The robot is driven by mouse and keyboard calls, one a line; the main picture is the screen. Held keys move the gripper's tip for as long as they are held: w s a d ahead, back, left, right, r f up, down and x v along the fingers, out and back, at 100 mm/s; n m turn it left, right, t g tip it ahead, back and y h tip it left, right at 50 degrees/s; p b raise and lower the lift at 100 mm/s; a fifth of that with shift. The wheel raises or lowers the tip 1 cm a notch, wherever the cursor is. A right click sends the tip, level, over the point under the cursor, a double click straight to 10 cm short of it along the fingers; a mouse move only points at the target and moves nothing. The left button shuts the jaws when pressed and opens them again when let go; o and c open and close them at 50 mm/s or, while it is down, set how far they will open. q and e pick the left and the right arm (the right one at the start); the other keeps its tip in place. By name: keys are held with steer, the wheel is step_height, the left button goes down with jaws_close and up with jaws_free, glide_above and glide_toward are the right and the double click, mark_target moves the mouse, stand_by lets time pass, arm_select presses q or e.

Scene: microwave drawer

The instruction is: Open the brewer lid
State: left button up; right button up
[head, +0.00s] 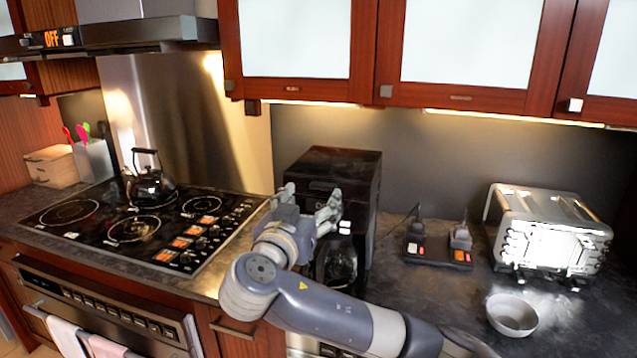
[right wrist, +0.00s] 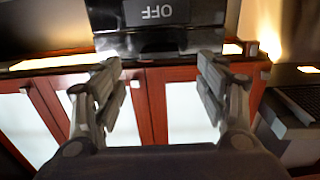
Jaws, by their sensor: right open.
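The brewer (head: 361,192) is a tall black box on the counter, with a dark top (head: 335,160) that looks closed and level. A dark round carafe sits low at its front, partly behind my right arm. My right gripper (head: 308,200) is in front of the brewer's upper part, its two fingers spread with nothing between them. In the right wrist view, which looks upside down, the brewer's black face with an "OFF" label (right wrist: 157,12) lies ahead of the open fingers (right wrist: 160,65). I cannot tell whether the fingers touch it. My left gripper is not in view.
A stove (head: 135,228) with a kettle (head: 150,185) is left of the brewer. A small black device (head: 438,250), a silver toaster (head: 550,232) and a grey bowl (head: 512,315) stand to the right. Wall cabinets (head: 450,95) hang above the counter.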

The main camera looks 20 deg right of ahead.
mark_target(322, 187)
steer(key=p+x, duration=0.2)
steer(key=x, duration=0.3)
steer(key=shift+w+d+r, duration=0.1)
steer(key=shift+w+d, duration=0.15)
steer(key=shift+d, duration=0.05)
steer(key=shift+w+d, duration=0.2)
steer(key=shift+w, duration=0.2)
